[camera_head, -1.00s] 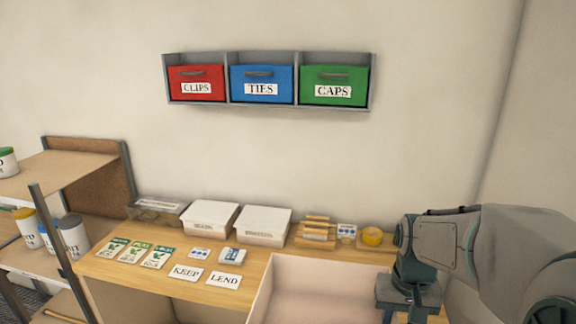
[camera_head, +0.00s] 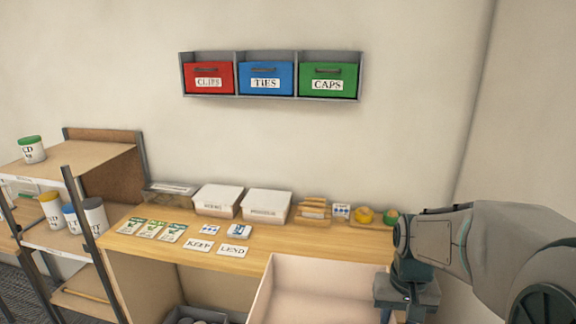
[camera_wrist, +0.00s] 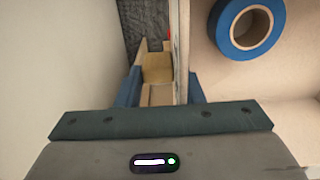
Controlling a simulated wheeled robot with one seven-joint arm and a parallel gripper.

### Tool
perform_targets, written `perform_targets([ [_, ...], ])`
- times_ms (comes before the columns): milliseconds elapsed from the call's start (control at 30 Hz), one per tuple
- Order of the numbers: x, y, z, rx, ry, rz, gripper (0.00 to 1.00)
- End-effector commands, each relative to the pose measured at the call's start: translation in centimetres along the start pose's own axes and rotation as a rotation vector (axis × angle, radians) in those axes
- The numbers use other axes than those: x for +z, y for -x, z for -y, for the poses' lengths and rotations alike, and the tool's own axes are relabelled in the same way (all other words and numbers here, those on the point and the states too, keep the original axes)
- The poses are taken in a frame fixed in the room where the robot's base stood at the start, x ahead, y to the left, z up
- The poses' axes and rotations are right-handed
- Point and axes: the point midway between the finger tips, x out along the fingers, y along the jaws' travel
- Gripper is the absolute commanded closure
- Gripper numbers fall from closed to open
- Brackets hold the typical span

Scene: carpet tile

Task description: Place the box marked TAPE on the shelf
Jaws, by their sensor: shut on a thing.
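A large open pale pink box (camera_head: 325,285) fills the bottom middle of the head view, in front of the desk. No TAPE marking shows on it. A blue tape roll (camera_wrist: 247,28) lies inside it in the wrist view. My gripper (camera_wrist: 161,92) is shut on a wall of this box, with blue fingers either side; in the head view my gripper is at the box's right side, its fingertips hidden. A shelf unit (camera_head: 98,165) stands at the left, with a green-lidded jar (camera_head: 32,150) on its top board and several jars on the board below.
A wall rack (camera_head: 270,97) holds CLIPS, TIES and CAPS bins. The wooden desk (camera_head: 150,250) carries white boxes, cards and small goods, including KEEP and LEND labels. Part of the shelf's top board is bare. A dark bin (camera_head: 210,316) sits under the desk.

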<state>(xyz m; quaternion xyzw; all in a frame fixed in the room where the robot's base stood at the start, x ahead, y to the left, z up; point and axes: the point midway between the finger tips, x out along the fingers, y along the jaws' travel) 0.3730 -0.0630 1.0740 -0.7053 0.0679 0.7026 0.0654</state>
Motion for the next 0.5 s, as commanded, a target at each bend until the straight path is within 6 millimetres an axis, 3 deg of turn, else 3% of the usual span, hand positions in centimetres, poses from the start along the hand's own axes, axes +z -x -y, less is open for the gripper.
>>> perform_targets([
  [267,-1.7,-1.7,0.8,0.010,0.020,0.001,1.00],
  [500,-4.0,-4.6,2.1,0.021,0.054,0.001,1.00],
])
